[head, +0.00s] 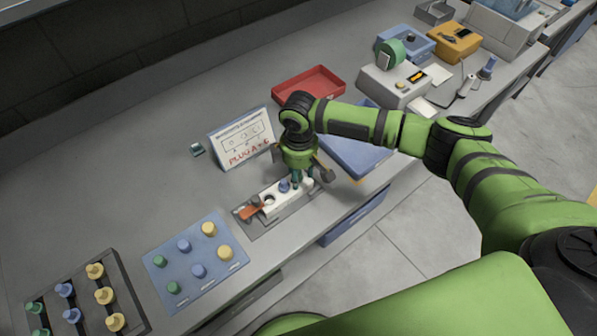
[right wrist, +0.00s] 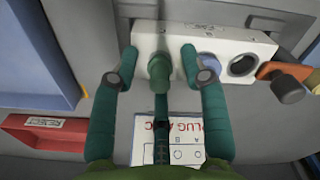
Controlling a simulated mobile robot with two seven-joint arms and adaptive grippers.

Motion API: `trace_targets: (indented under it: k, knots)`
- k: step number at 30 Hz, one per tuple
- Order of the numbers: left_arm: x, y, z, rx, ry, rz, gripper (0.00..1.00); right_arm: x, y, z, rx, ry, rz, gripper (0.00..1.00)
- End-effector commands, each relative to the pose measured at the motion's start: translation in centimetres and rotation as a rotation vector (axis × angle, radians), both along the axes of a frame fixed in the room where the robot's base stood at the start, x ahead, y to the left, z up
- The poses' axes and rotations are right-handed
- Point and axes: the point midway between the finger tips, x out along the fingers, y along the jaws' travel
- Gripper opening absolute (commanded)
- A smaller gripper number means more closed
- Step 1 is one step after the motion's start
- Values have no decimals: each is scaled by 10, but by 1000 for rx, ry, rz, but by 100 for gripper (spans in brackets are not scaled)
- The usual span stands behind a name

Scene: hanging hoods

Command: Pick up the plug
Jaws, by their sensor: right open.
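A white block (head: 272,205) with round holes sits on a grey plate at the bench's front edge. In the right wrist view, the block (right wrist: 220,42) holds a green plug (right wrist: 160,70) and a blue plug (right wrist: 208,60), which also shows in the head view (head: 284,186). The hole beside the blue plug is empty. My right gripper (head: 301,179) is over the block. In the right wrist view my right gripper (right wrist: 158,56) is open, with one finger on each side of the green plug and visible gaps between. My left gripper is not in view.
An orange-handled tool (head: 250,210) lies at the block's end. A card (head: 242,138) with red writing stands behind. A blue mat (head: 190,285) and dark rack (head: 85,268) bear coloured plugs. A red tray (head: 309,90) and blue bin (head: 355,155) are near my right arm.

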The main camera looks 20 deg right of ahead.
Motion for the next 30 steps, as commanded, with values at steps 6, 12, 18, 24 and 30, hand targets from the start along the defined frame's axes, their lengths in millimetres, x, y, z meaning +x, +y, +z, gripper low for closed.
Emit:
trace_targets:
  k: [6,12,18,24,30]
  knots:
    - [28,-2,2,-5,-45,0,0,0,0,-1,-1,-1,0,45]
    - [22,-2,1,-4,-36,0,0,0,0,-1,-1,-1,0,9]
    - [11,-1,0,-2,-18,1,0,0,0,-1,-1,-1,-1,8]
    - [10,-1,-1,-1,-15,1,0,0,0,2,0,-1,-1,8]
    - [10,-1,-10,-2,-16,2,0,1,-1,20,0,-5,0,8]
